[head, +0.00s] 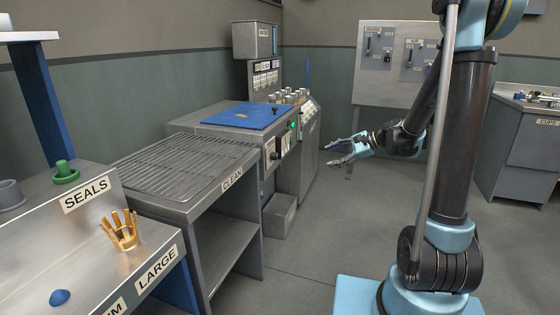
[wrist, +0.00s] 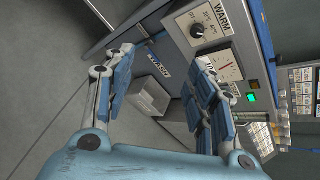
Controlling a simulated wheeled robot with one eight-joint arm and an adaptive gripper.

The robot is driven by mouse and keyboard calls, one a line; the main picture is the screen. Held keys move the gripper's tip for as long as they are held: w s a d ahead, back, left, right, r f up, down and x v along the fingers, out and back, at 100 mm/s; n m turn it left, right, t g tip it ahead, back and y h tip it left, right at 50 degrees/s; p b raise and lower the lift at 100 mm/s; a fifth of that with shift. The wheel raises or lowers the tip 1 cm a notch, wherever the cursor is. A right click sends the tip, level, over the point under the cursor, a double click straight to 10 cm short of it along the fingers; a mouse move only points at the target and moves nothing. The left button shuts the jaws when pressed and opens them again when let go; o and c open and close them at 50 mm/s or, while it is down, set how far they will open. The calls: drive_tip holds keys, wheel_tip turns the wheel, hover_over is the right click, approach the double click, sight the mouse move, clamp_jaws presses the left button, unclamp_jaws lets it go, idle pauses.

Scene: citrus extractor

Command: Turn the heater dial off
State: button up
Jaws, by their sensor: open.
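The heater dial is a black knob (wrist: 197,29) on a pale plate marked WARM, OFF, 30°C and 40°C, seen tilted at the top of the wrist view. Which mark it points to is too small to tell. In the head view the heater's control panel (head: 279,149) is on the machine front, under the blue top. My gripper (head: 343,150) is open and empty, in the air to the right of the panel. In the wrist view my gripper (wrist: 163,68) has its fingers spread wide, with the dial beyond the right finger and not touched.
A gauge (wrist: 228,65) and a lit green button (wrist: 252,97) are beside the dial. A grey bin (head: 280,214) stands on the floor below the machine. A CLEAN rack (head: 185,165) adjoins it on the left. The floor under my gripper is clear.

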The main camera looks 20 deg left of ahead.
drive_tip(key=w+a+f+m+y, duration=0.3)
drive_tip(key=w+a, duration=0.2)
drive_tip(key=w, duration=0.1)
drive_tip(key=m+y, duration=0.3)
drive_tip(key=m, duration=0.1)
approach(274, 156)
drive_tip(key=w+a+f, duration=0.1)
drive_tip(key=w+a, duration=0.1)
drive_tip(key=a, duration=0.6)
drive_tip(key=shift+w+f+g, duration=0.25)
drive_tip(key=shift+g, duration=0.05)
drive_tip(key=shift+c, duration=0.2)
drive_tip(key=c, duration=1)
drive_tip(key=shift+d, duration=0.1)
